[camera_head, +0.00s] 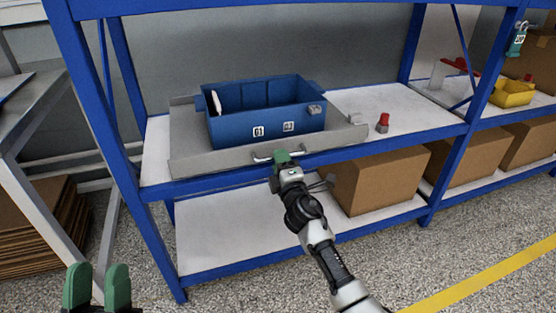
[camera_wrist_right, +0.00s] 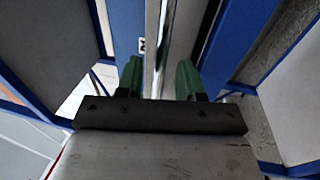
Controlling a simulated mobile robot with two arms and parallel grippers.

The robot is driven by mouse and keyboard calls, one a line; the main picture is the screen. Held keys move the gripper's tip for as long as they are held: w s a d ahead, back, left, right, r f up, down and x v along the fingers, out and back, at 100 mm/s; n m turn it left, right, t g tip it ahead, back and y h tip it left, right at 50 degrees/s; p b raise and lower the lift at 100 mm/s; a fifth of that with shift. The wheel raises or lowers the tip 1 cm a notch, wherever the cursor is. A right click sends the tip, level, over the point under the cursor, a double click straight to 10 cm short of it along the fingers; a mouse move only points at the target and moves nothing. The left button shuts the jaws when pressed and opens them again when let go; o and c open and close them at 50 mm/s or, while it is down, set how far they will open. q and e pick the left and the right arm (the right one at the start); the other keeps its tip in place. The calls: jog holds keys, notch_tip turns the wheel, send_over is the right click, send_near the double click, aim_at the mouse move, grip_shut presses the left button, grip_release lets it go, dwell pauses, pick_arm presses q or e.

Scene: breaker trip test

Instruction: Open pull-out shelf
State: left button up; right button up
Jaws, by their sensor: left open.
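The grey pull-out shelf (camera_head: 195,152) lies on the middle board of the blue rack, with a pale bar handle (camera_head: 262,157) on its front edge. A blue bin (camera_head: 225,130) stands on it. My right gripper (camera_head: 282,158) is at the middle of the handle and hides part of it. In the right wrist view, its green fingers (camera_wrist_right: 159,80) are apart, with the pale shelf edge (camera_wrist_right: 152,45) seen between them; contact with the handle cannot be told. My left gripper (camera_head: 97,280) is open and empty at the lower left, away from the rack.
A blue upright (camera_head: 110,150) stands left of the shelf. A small red-and-grey part (camera_head: 383,122) sits on the board at right. Cardboard boxes (camera_head: 378,182) stand on the lower board. A grey bench frame (camera_head: 50,210) is at left. Open floor lies in front of the rack.

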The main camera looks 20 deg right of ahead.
jog(key=shift+w+a+r, duration=0.1)
jog(key=shift+w+r, duration=0.1)
jog(key=shift+w, duration=0.85)
grip_shut()
